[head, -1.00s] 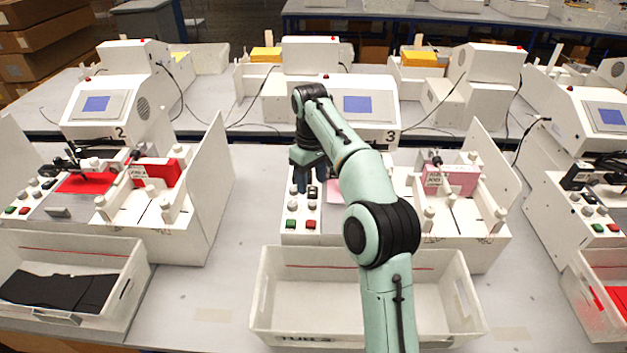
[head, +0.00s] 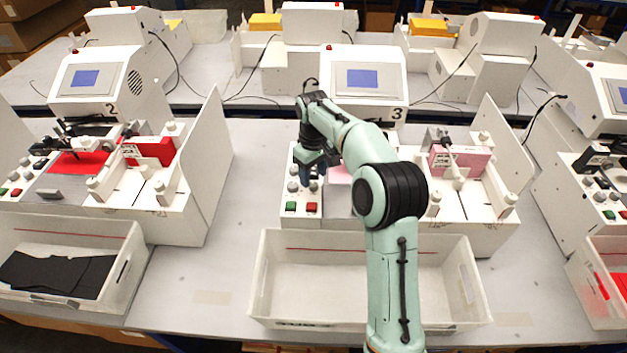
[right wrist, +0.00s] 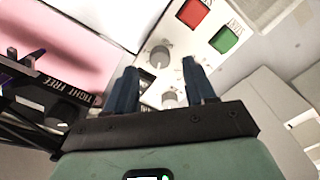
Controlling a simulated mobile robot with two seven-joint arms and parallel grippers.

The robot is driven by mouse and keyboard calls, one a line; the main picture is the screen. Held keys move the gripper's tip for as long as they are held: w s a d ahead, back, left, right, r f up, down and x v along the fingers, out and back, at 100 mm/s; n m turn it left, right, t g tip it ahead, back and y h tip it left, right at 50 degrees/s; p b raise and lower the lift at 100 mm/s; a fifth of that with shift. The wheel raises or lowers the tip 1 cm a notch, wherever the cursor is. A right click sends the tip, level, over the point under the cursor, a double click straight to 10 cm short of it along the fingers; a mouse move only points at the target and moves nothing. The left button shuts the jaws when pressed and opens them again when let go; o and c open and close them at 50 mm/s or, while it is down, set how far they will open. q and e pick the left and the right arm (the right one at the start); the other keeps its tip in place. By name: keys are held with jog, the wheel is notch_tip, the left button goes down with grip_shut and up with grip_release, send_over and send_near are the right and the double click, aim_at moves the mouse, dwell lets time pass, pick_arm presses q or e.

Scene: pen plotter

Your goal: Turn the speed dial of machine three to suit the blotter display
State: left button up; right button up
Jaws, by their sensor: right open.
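Machine three (head: 362,100) stands at the centre, with a blue display (head: 362,79) whose content is too small to read. A pink blotter pack (head: 470,160) sits in its right-hand part. Its control panel (head: 290,211) carries several grey dials and a green and a red button. My right gripper (head: 313,178) is over the upper part of this panel, fingers pointing down and open. In the right wrist view, one grey dial (right wrist: 160,53) shows just beyond and between the fingertips (right wrist: 160,68). Another dial (right wrist: 170,98) shows between the fingers. Contact cannot be told. My left gripper is out of view.
An empty white tray (head: 262,290) stands in front of machine three. Another machine (head: 590,110) stands at right. Bare table lies between the machines.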

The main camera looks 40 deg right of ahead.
aim_at(313, 184)
jog(key=shift+f, duration=1.7)
grip_shut()
jog(key=shift+n, duration=0.3)
jog(key=n, duration=0.4)
jog(key=shift+n, duration=2.1)
